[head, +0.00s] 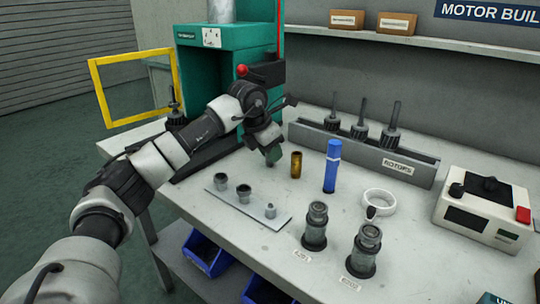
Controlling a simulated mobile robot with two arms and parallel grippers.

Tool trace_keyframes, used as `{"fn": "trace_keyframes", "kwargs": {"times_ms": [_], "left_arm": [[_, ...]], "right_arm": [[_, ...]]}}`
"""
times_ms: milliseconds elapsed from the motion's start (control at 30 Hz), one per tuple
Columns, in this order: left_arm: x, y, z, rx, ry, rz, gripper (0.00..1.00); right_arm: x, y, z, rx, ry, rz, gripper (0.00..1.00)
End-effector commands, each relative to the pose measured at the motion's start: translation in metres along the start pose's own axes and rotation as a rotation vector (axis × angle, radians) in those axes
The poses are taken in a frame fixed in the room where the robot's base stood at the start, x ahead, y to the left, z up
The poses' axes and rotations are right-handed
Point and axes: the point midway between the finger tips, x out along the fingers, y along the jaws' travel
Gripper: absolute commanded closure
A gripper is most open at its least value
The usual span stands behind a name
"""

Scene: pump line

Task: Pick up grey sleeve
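A light grey plate (225,197) lies near the front left of the bench. On it stand two short grey cylindrical parts, one at the left (221,181) and one in the middle (243,193), and a smaller grey part (270,211) with a peg. None is labelled, so I cannot tell which is the grey sleeve. My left gripper (272,156) points down above the bench, behind the plate and left of a brass sleeve (296,165). It is apart from the grey parts. Its fingers are small and dark, so opening and contents are unclear. My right gripper is not in view.
A blue cylinder (332,166) stands right of the brass sleeve. A white ring (379,202) and two grey pump-like bodies (315,227) (364,251) stand in front. A rotor rack (362,153) and a green press (200,70) are behind. A white control box (487,212) is at right.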

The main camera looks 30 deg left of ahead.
Motion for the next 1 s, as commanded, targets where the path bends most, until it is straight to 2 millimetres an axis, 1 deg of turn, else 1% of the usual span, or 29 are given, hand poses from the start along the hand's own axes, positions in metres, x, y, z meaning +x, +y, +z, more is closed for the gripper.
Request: {"fn": "trace_keyframes", "kwargs": {"times_ms": [300, 433, 567, 700, 767, 1000], "left_arm": [[-0.001, 0.0, 0.0, 0.0, -0.001, 0.0, 0.9], [-0.006, 0.0, 0.003, 0.0, -0.003, 0.001, 0.9], [-0.019, 0.0, 0.009, 0.0, -0.004, 0.0, 0.9], [-0.042, 0.0, 0.018, 0.0, -0.005, 0.0, 0.9], [-0.048, -0.011, 0.015, 0.006, -0.002, 0.001, 0.9], [-0.087, -0.061, 0.006, 0.006, -0.005, 0.002, 0.9]], "right_arm": [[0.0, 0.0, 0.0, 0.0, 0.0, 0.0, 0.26], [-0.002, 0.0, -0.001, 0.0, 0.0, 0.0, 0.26], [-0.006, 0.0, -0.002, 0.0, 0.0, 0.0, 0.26], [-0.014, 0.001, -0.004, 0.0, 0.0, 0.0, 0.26], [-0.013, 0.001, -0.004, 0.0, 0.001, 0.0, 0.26], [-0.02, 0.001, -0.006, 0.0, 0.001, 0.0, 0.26]]}}
